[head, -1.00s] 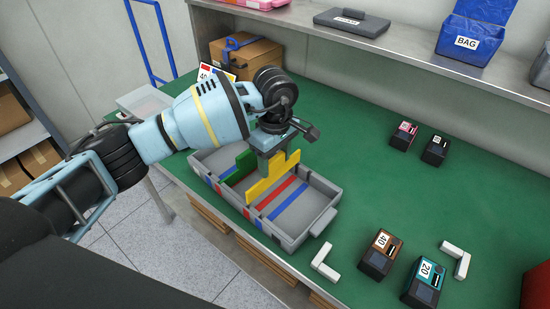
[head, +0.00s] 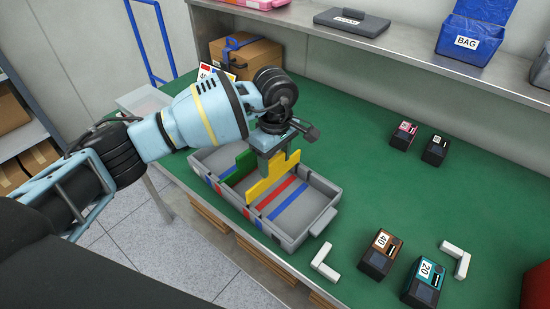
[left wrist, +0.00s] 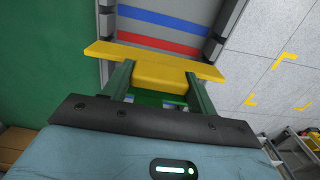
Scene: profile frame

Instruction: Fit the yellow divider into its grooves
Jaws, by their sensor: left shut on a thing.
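The yellow divider (head: 273,180) is upright and held by my left gripper (head: 272,162) at its raised middle part. In the left wrist view the yellow divider (left wrist: 155,66) spans across the tray between the gripper's two fingers (left wrist: 158,88). The grey tray (head: 323,194) lies on the green table and has coloured stripes inside. The divider is above or partly inside the tray, left of the red stripe (head: 284,187); I cannot tell whether its ends are in grooves. A green divider (head: 239,167) stands in the tray to the left. My right gripper is not seen.
A white L-shaped bracket (head: 325,261) is near the tray's front right corner, with another bracket (head: 456,259) farther right. Several small labelled devices (head: 380,255) stand right of the tray. A cardboard box (head: 247,59) is behind.

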